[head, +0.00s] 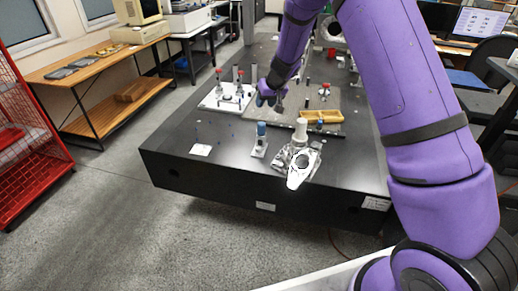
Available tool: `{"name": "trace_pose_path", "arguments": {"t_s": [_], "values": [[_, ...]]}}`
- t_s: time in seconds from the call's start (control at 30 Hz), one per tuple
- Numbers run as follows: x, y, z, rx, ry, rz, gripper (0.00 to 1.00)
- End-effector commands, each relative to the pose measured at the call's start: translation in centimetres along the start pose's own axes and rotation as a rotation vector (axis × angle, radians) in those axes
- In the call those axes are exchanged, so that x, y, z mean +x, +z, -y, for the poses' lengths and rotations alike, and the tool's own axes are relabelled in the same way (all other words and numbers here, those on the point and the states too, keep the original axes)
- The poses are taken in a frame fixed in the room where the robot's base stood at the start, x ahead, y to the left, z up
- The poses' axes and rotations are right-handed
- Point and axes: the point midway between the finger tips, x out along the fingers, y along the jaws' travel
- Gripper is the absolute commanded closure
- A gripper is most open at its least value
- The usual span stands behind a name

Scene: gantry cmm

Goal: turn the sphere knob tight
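My purple arm reaches down over the black table (190,165), and my gripper (266,99) is at its far end, just right of a white plate (213,101). The gripper is small and dark here, and I cannot tell whether its fingers are open or shut. I cannot tell for sure which part is the sphere knob. Red-topped posts (239,90) stand on the white plate, close to the gripper's left side. A short blue-topped post (261,130) stands nearer the front, apart from the gripper.
A pale cylinder (300,130) stands by a metal casting (301,168) at the table's front edge. A yellow-brown tray (320,116) lies on a grey plate (290,112) to the gripper's right. The table's front left is mostly clear. A red rack (30,130) stands far left.

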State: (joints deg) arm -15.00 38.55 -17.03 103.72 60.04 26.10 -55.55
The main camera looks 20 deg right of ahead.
Motion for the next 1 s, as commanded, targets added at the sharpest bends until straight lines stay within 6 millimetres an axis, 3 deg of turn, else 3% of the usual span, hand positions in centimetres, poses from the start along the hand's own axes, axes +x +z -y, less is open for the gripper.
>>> {"name": "trace_pose_path", "arguments": {"t_s": [0.03, 0.2, 0.4, 0.5, 0.77, 1.0], "values": [[2.5, 0.3, -0.5, -0.008, 0.016, 0.01, 0.62], [9.4, 1.2, -2.2, -0.039, 0.072, 0.023, 0.62], [15.6, 2.8, -4.0, -0.077, 0.13, 0.037, 0.62], [17.4, 3.4, -4.5, -0.091, 0.148, 0.042, 0.62], [19.2, 3.8, -4.9, -0.1, 0.159, 0.044, 0.62], [22.5, 4.0, -5.4, -0.1, 0.158, 0.045, 0.62]]}}
